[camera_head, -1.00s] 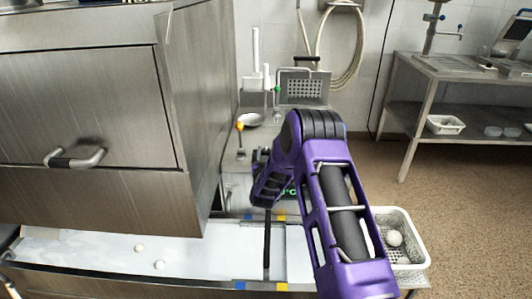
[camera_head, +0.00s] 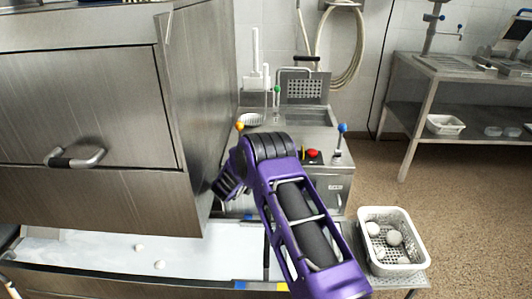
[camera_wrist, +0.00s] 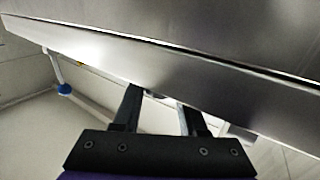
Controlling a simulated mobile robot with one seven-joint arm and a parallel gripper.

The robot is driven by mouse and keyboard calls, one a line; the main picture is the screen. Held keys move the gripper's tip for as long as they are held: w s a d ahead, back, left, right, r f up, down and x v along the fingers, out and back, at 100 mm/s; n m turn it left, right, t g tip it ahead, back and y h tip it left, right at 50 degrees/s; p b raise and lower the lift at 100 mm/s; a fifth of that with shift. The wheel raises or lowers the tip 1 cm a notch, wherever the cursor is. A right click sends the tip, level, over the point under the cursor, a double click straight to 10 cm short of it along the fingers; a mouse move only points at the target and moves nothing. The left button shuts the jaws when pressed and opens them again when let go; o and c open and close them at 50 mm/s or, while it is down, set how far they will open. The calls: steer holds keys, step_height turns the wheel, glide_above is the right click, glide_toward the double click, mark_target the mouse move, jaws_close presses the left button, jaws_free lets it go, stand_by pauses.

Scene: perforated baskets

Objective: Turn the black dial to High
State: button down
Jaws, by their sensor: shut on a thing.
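I cannot make out the black dial for certain in either view. A small dark part beside a red button (camera_head: 312,153) shows on the steel control unit (camera_head: 332,178), but I cannot tell whether it is a dial. My gripper shows in the head view (camera_head: 226,187), left of that unit and close to the big steel machine's right side. In the wrist view, the two fingers (camera_wrist: 160,108) stand apart below a wide metal panel. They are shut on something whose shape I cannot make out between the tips.
The big steel machine (camera_head: 85,110) with its handle fills the left. A blue-topped lever (camera_head: 342,138) and a yellow-topped lever (camera_head: 239,128) stand on the unit. A white perforated basket (camera_head: 366,252) with several pale round items is at lower right. Open floor lies further right.

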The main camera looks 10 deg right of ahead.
stand_by(0.3)
steer(key=shift+c, duration=2.2)
jaws_free()
steer(key=shift+r, duration=0.1)
step_height(320, 180, up, 10)
steer(key=shift+f+p, duration=0.1)
steer(key=shift+p, duration=0.65)
